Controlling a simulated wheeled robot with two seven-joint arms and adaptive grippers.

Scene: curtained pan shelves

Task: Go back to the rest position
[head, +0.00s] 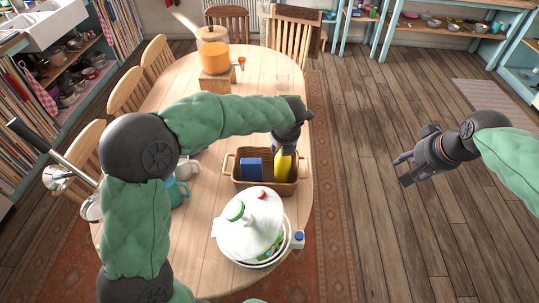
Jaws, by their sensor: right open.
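My left arm reaches in from the left across the wooden table. Its gripper (284,148) points down over the wicker basket (262,188). A yellow item (283,168) stands in the basket right under this gripper. The fingertips are small and dark, and I cannot tell whether they touch the yellow item. My right gripper (402,169) is at the right, open and empty. It is out above the bare wooden floor, apart from the table.
The table (258,75) also bears a blue item (251,168) in the basket, a stack of white bowls with a lid (250,225), teal mugs (178,190) and an orange drink dispenser (213,52). Chairs line its left and far sides.

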